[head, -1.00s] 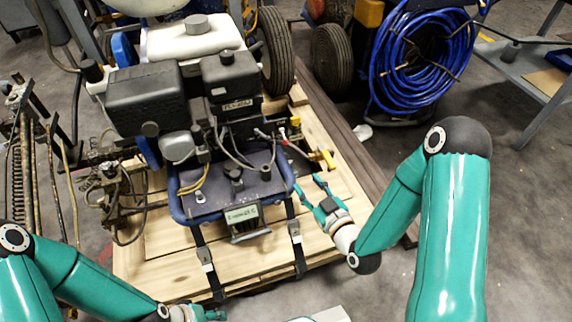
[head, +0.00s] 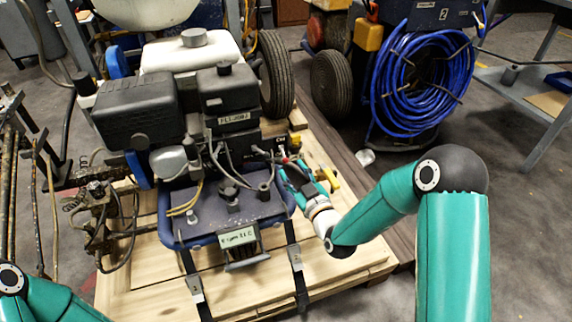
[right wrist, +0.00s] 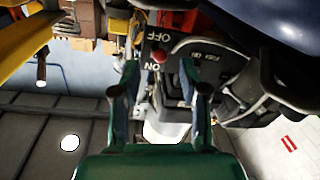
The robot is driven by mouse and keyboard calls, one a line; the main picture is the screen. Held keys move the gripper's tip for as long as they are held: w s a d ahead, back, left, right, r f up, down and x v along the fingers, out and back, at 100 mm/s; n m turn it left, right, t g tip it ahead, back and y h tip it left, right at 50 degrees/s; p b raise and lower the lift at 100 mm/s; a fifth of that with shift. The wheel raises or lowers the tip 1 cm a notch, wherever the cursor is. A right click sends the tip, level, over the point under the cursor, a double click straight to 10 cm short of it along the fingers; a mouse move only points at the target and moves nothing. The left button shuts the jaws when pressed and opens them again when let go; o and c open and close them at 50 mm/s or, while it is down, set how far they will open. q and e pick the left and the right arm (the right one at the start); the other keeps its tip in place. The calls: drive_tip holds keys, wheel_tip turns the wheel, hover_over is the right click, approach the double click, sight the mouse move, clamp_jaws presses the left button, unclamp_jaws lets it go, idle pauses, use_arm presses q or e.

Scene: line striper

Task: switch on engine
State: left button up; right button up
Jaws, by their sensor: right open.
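The engine (head: 232,95) is a black unit on a blue-framed line striper, with a small control panel on its right side. In the right wrist view, a red switch knob (right wrist: 158,56) sits on a dark panel by upside-down "OFF" lettering (right wrist: 160,37). My right gripper (head: 296,172) is at the engine's right side. In the right wrist view the same gripper (right wrist: 160,92) is open and empty, its fingers apart below the red knob in the picture. I cannot tell whether they touch anything. Only my left arm shows at bottom left; its gripper is out of frame.
The striper stands on a wooden pallet (head: 150,265), held by black straps (head: 294,262). A yellow part (head: 329,177) is just right of my right gripper. A blue hose reel (head: 420,85) stands behind at right, with a grey metal table (head: 520,95) beyond.

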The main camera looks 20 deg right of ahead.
sight(286, 159)
drive_tip(key=shift+w+a+b, duration=0.15)
drive_tip(key=shift+w+b, duration=0.1)
drive_tip(key=shift+w, duration=1.05)
drive_tip(key=shift+w+a+b, duration=0.15)
drive_tip(key=shift+w+b, duration=0.05)
drive_tip(key=shift+w, duration=1.1)
clamp_jaws()
